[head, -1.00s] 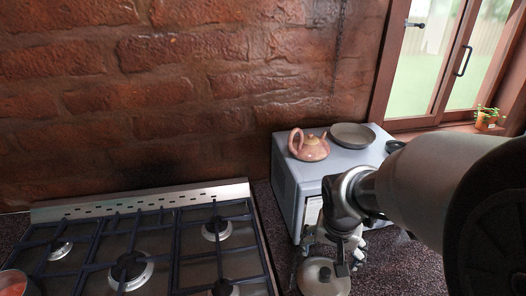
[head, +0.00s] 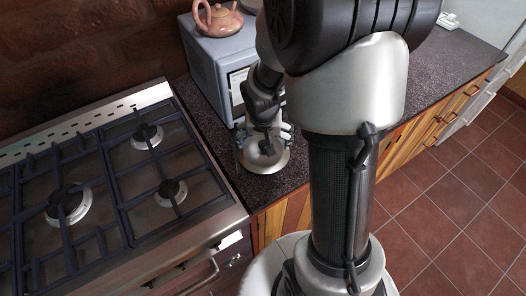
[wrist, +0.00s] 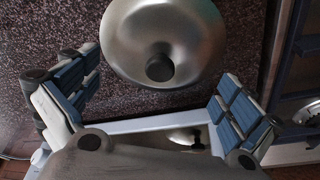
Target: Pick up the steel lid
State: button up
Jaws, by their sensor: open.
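The steel lid (head: 264,166) is round and shiny, with a dark knob, and lies on the dark speckled counter between the hob and the oven-like grey box. In the wrist view the lid (wrist: 185,35) is large at the top centre, its knob facing me. My gripper (head: 264,132) is over the lid in the head view and hides part of it. In the wrist view my gripper (wrist: 155,85) is open, with blue-padded fingers spread left and right below the lid's middle. Nothing is held between them. I cannot tell whether a finger touches the lid.
The gas hob (head: 95,190) is close on the left. The grey box (head: 221,55) stands behind the lid, with a pink teapot (head: 217,20) on top. Free counter (head: 440,95) extends to the right. The tiled floor (head: 450,205) is clear.

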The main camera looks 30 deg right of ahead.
jog(key=x, duration=0.3)
jog(key=shift+r+b, duration=0.1)
jog(key=shift+b, duration=0.3)
jog(key=shift+c, duration=0.4)
